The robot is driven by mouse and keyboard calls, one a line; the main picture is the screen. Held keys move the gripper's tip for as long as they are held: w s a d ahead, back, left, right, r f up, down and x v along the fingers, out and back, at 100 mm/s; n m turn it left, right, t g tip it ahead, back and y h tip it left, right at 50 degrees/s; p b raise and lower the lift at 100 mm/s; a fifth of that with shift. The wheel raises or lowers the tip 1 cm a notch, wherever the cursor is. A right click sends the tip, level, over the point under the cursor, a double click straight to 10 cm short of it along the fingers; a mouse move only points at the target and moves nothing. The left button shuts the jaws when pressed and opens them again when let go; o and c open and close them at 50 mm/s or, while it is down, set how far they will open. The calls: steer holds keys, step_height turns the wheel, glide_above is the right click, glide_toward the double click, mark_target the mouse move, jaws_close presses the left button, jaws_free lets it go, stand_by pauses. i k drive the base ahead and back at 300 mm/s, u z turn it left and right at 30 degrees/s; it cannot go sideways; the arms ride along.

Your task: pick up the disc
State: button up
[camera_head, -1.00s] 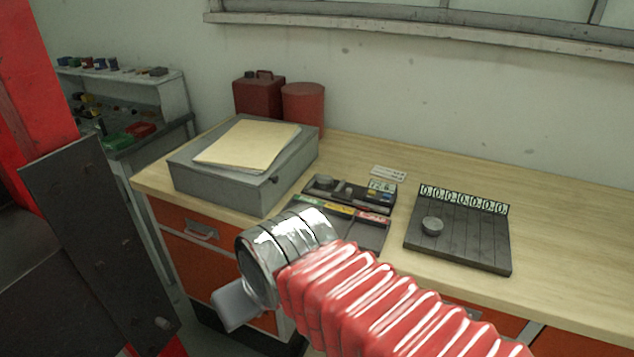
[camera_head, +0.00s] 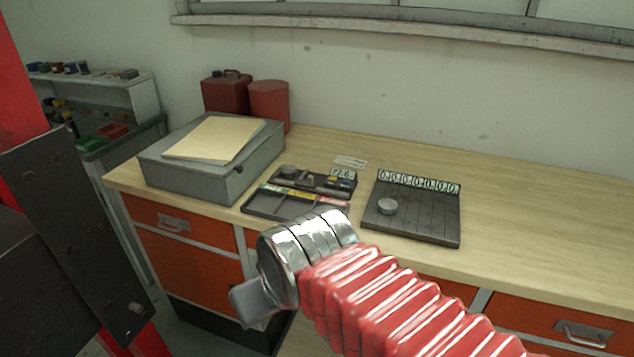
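A small grey metal disc (camera_head: 387,207) lies on a dark slotted board (camera_head: 430,226) with a row of number labels along its back edge, on the wooden workbench. A second round grey piece (camera_head: 289,170) sits in the dark tray behind and to the left. My gripper (camera_head: 250,303) is at the end of the red bellows-covered arm, in front of the bench and left of the disc, well apart from it. Only a grey metal part of it shows, so I cannot tell whether its fingers are open or shut.
A dark tray (camera_head: 262,202) with coloured labels lies left of the board. A grey box (camera_head: 190,180) with papers stands further left, with red canisters (camera_head: 269,104) behind it. The bench top (camera_head: 560,215) is clear on the right. Orange drawers (camera_head: 550,318) front the bench.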

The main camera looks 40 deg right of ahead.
mark_target(289, 172)
steer(key=z, duration=1.9)
steer(key=k, duration=0.7)
steer(key=u, duration=0.85)
steer(key=i, duration=1)
